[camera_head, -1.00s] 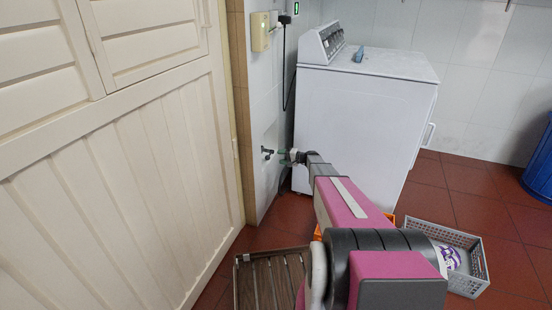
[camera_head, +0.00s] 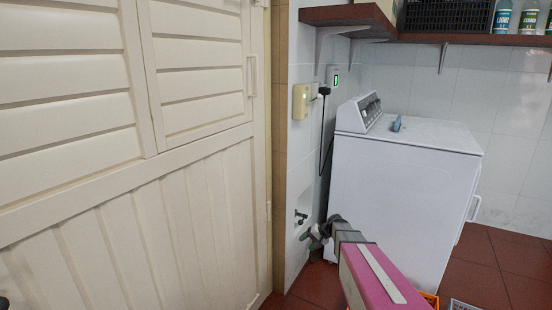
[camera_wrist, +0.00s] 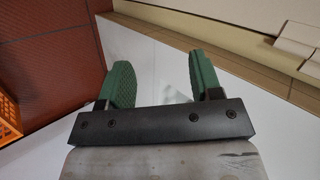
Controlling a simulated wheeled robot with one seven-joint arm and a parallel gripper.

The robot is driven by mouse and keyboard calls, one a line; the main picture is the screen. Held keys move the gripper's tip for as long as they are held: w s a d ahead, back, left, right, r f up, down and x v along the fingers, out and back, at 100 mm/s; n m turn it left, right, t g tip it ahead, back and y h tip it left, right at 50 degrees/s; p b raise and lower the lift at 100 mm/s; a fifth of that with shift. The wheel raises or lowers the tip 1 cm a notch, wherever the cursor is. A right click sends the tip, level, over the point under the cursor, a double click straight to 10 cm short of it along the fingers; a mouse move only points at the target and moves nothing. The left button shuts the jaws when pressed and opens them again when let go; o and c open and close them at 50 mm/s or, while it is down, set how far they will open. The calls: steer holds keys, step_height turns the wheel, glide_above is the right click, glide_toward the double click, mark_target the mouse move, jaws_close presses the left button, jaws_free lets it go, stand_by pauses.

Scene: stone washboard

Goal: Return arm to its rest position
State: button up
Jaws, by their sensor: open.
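My arm reaches forward from the bottom of the head view, with its pink link in front of the white washing machine (camera_head: 400,185). My gripper (camera_head: 314,236) is at its far end, low by the white tiled wall, just below a small wall tap (camera_head: 300,217). Whether it touches the wall or the tap cannot be told. In the wrist view, my gripper (camera_wrist: 163,78) shows two green fingers spread apart with nothing between them. A white surface lies behind the fingers.
A cream louvred door (camera_head: 140,170) fills the left. A blue item (camera_head: 397,123) lies on the washing machine. A brown shelf (camera_head: 450,38) with a black crate (camera_head: 448,15) and bottles hangs above. An orange crate (camera_wrist: 8,115) stands on the red tiled floor (camera_wrist: 50,45).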

steer(key=s+d+r+n+g+h, duration=0.1)
steer(key=s+r+h, duration=0.3)
steer(key=s, duration=0.8)
steer(key=s+d+r+n+g+h, duration=0.1)
steer(key=s+r+h, duration=0.3)
steer(key=s, duration=0.8)
steer(key=shift+d+h, duration=0.4)
steer(key=shift+d, duration=0.15)
steer(key=shift+s+r, duration=0.1)
